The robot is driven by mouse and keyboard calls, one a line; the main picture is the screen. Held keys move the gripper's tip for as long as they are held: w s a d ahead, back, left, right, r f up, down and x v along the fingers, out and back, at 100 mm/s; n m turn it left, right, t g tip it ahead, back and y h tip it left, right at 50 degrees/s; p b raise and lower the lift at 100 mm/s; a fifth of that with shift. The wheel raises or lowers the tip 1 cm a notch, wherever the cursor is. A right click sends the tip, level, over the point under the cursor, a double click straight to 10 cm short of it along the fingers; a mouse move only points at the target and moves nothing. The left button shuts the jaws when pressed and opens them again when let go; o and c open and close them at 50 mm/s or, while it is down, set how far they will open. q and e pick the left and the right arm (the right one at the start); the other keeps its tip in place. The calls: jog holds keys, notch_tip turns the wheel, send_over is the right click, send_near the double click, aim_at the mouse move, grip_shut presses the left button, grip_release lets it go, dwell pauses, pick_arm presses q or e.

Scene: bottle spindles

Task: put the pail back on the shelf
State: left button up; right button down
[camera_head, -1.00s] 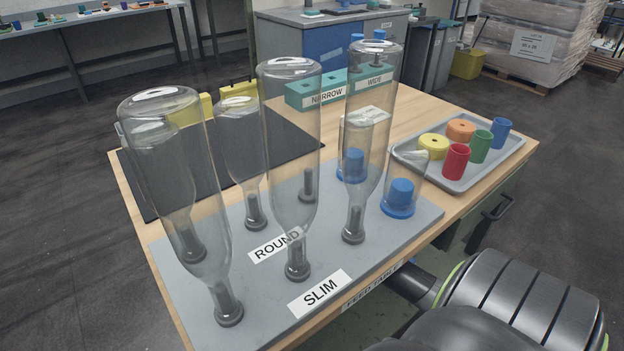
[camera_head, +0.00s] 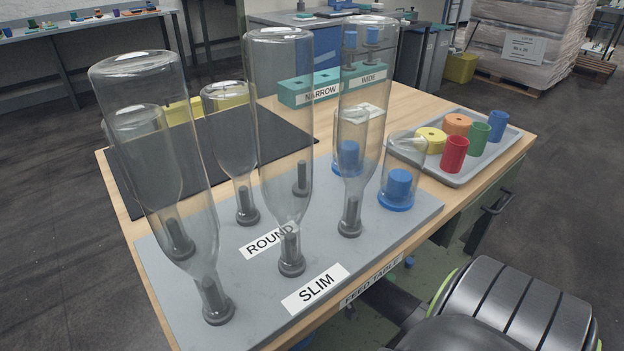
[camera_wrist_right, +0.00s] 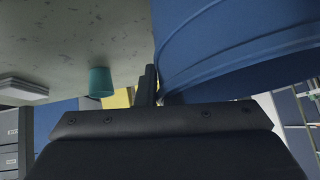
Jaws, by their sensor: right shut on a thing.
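A large blue pail (camera_wrist_right: 235,45) fills the upper right of the right wrist view, with ridged bands around its wall. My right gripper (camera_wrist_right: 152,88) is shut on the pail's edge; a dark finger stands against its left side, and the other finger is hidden. Most of the pail is outside the picture. I cannot make out the pail or the right gripper in the head view. No shelf for the pail is clearly visible. My left gripper is in neither view.
In the head view, a feed table (camera_head: 428,190) bears clear bottles on spindles and a grey tray (camera_head: 470,170) of coloured parts. A teal tub (camera_wrist_right: 101,82) and yellow object (camera_wrist_right: 117,98) show in the right wrist view. Dark floor (camera_head: 570,180) lies open at right.

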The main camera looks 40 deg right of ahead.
jog(key=shift+r, duration=0.1)
jog(key=c, duration=2)
grip_release()
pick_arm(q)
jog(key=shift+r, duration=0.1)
pick_arm(e)
jog(key=o, duration=0.4)
jog(key=shift+o, duration=0.2)
jog(key=shift+s+r, duration=0.1)
jog(key=shift+r, duration=0.05)
jog(key=a+p+v, duration=0.1)
jog(key=p+v, duration=0.3)
jog(key=v, duration=0.7)
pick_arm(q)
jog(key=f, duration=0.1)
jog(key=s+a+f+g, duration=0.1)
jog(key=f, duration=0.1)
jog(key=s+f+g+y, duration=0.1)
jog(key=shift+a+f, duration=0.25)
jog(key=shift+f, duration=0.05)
pick_arm(e)
jog(key=s+a+f+g, duration=0.3)
jog(key=s+a+f, duration=0.1)
jog(key=s+a, duration=0.3)
jog(key=s+a+f+g, duration=0.3)
jog(key=s+a+f, duration=0.2)
jog(key=s, duration=0.5)
jog(key=shift+s+a+g, duration=0.3)
jog(key=shift+s+a, duration=0.05)
jog(key=shift+a, duration=0.55)
